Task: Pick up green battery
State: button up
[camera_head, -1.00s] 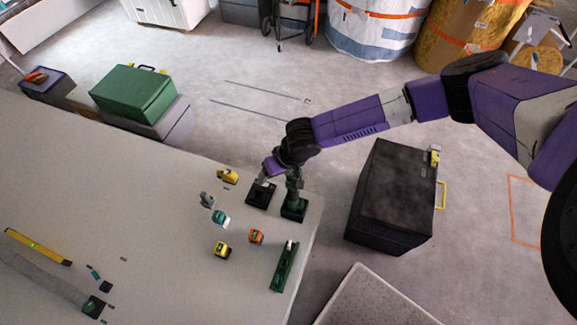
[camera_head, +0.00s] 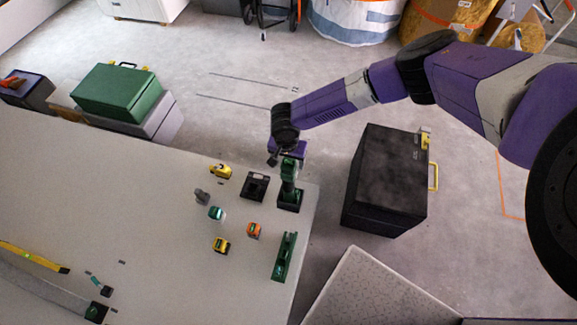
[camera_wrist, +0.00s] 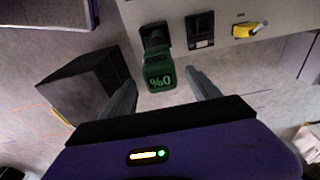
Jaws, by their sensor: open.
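The green battery (camera_wrist: 158,68) stands upright on a black base (camera_wrist: 154,35) near the table edge; its end shows "%0" in the wrist view. It also shows in the head view (camera_head: 289,182), partly under my wrist. My gripper (camera_wrist: 165,84) is open, with one finger on each side of the battery in the wrist picture. I cannot tell how far the fingertips are from it in depth. In the head view my gripper is hard to make out beside the battery's top.
An empty black base (camera_head: 255,186) stands left of the battery. A yellow tool (camera_head: 220,171), several small tape measures and a green level-like tool (camera_head: 284,257) lie on the table (camera_head: 150,230). A large black case (camera_head: 386,182) stands on the floor to the right.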

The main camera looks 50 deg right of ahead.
jog(key=shift+d+f, duration=0.1)
jog(key=shift+f, duration=1.3)
jog(key=shift+w, duration=0.1)
grip_shut()
jog(key=shift+r, duration=0.1)
notch_tip(320, 180, up, 20)
